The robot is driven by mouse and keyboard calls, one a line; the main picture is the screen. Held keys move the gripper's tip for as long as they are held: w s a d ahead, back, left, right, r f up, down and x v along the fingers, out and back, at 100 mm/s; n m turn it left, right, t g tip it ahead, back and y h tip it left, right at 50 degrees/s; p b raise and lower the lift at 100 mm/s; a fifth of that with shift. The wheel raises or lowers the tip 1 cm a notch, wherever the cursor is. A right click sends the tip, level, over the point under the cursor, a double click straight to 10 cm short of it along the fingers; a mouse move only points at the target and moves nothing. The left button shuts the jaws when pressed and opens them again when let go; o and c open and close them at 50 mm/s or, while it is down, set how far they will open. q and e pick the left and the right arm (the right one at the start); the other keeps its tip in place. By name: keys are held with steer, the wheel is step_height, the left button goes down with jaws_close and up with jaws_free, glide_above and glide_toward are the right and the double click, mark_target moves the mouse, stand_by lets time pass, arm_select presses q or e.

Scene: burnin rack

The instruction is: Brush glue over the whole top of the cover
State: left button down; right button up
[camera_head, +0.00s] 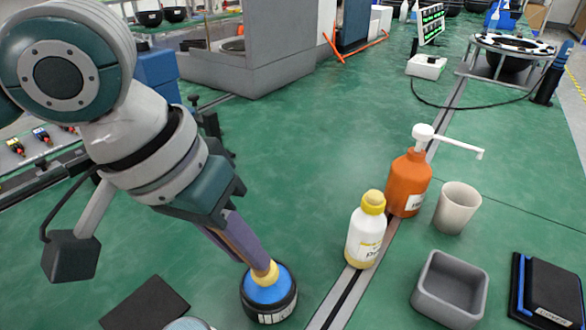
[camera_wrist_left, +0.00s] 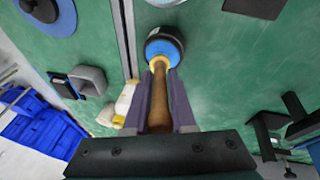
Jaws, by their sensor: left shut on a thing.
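My left gripper (camera_head: 246,248) is shut on the brown wooden handle of a brush (camera_wrist_left: 159,105), which points down and slightly tilted. The brush's yellow collar (camera_head: 266,272) meets the blue top of a round black pot (camera_head: 268,304) with a white label, on the green floor. The bristles are hidden, so I cannot tell how deep they reach. A round pale-blue thing (camera_head: 188,325) is cut off at the head view's bottom edge; I cannot tell whether it is the cover. My right gripper is not in view.
A white bottle with a yellow cap (camera_head: 366,232), an orange pump bottle (camera_head: 408,183), a beige cup (camera_head: 457,207), a grey tray (camera_head: 448,306) and a black-and-blue pad (camera_head: 550,290) stand right of the pot. A dark mat (camera_head: 145,304) lies left.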

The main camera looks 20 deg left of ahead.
arm_select(q)
steer(key=shift+f, duration=0.55)
stand_by(0.4)
steer(key=shift+a+f, duration=0.1)
steer(key=shift+f, duration=0.05)
stand_by(2.0)
step_height(320, 180, up, 7)
steer(key=p, duration=0.9)
steer(key=shift+r+p, duration=0.2)
steer(key=shift+p, duration=0.15)
steer(key=shift+f, duration=0.1)
